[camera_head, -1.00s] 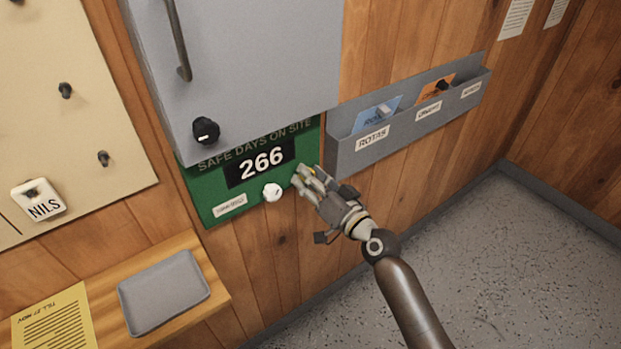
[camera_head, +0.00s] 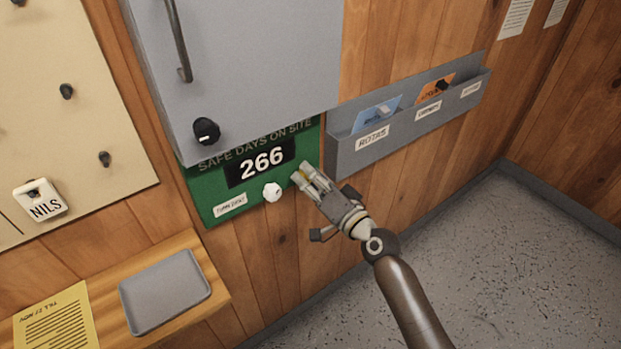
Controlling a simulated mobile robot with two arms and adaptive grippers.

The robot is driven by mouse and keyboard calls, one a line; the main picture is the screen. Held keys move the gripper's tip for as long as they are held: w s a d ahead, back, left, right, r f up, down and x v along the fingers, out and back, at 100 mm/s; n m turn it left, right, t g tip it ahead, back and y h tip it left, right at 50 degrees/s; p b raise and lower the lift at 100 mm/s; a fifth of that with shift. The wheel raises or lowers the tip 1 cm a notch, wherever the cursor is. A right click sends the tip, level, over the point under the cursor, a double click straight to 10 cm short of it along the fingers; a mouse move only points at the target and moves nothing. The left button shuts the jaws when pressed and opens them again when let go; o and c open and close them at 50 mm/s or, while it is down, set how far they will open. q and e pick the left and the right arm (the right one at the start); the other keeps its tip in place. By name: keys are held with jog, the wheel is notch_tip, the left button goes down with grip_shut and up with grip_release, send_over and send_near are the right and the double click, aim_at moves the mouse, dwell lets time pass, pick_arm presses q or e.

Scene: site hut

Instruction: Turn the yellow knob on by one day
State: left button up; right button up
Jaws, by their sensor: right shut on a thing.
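A green board (camera_head: 213,183) on the wooden wall reads "SAFE DAYS ON SITE" above a black counter (camera_head: 261,161) that shows 266. A white knob (camera_head: 272,192) sits low on the board, right of a small white label. My right gripper (camera_head: 301,176) is at the board's lower right corner, to the right of the white knob. It is shut on the yellow knob, of which only a little yellow shows between the fingers. My left gripper is not in view.
A grey cabinet (camera_head: 250,60) with a black knob (camera_head: 206,131) juts out above the board. A grey wall rack (camera_head: 400,130) with cards hangs to the right. A wooden shelf (camera_head: 215,293) with a grey tray (camera_head: 165,291) is at lower left.

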jog(key=o, duration=1)
jog(key=shift+d, duration=0.1)
jog(key=v, duration=1.2)
jog(key=s+d+f+g+h, duration=0.1)
jog(key=d+f+g+h, duration=0.15)
jog(key=f, duration=0.85)
jog(key=d+f+g+h, duration=0.1)
jog(key=d+f+h, duration=0.25)
jog(key=f, duration=0.75)
jog(key=s+d+f+g+h, duration=0.1)
jog(key=s+d+f, duration=0.15)
jog(key=f, duration=0.35)
jog(key=s+d+f+n+g, duration=0.1)
jog(key=s+f, duration=0.3)
jog(key=f, duration=0.1)
jog(key=s+d+f+g+h, duration=0.1)
jog(key=s+f, duration=0.2)
jog(key=f, duration=0.3)
jog(key=s+d+f+n+g+h, duration=0.1)
jog(key=s+d+f+g, duration=0.1)
jog(key=s+f, duration=0.4)
jog(key=s+d+f+n+g, duration=0.2)
jog(key=s+f, duration=0.4)
jog(key=s, duration=1)
jog(key=s+d+f+n+g+h, duration=0.1)
jog(key=s+f+g, duration=0.2)
jog(key=s+f, duration=0.3)
jog(key=s, duration=0.5)
jog(key=shift+d+h, duration=0.3)
jog(key=shift+d, duration=0.1)
